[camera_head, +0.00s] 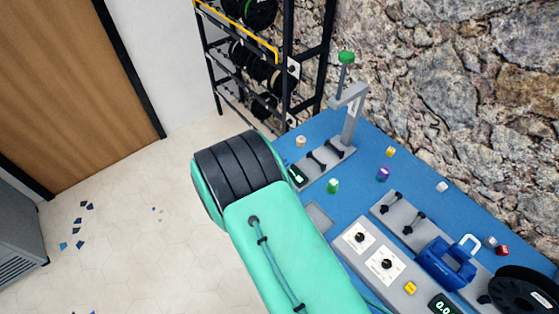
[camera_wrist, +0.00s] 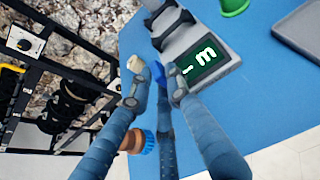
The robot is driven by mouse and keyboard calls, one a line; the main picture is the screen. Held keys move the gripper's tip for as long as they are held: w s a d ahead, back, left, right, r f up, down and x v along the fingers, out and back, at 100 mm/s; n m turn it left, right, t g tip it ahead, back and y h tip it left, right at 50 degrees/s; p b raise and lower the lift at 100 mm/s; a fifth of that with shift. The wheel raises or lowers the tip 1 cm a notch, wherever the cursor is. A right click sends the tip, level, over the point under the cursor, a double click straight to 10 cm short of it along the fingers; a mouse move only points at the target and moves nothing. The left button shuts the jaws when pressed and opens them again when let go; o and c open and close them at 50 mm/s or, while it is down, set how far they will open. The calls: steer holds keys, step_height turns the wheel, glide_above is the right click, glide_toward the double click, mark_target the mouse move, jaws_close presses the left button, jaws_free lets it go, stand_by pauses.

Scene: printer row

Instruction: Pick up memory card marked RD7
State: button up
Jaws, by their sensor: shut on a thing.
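My gripper (camera_wrist: 157,90) shows in the wrist view with its blue-sleeved fingers close together near the edge of the blue bench (camera_wrist: 262,85). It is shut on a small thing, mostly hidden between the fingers. A bright blue bit (camera_wrist: 160,72) shows there, but I cannot tell if it is a card or part of the gripper. No RD7 marking is readable in either view. A cream piece (camera_wrist: 134,63) shows by the left fingertip. In the head view, my green and black arm hides the gripper.
A fixture with a small display (camera_wrist: 197,62) stands close to the right fingertip. An orange-brown piece with a blue knob (camera_wrist: 142,141) is behind the fingers. A green item (camera_head: 333,185), purple item (camera_head: 383,174) and blue padlock-like box (camera_head: 446,262) stand on the bench. A spool rack (camera_head: 262,70) is behind.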

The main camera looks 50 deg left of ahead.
steer(key=shift+s+d, duration=0.1)
steer(key=shift+d, duration=0.1)
stand_by(0.7)
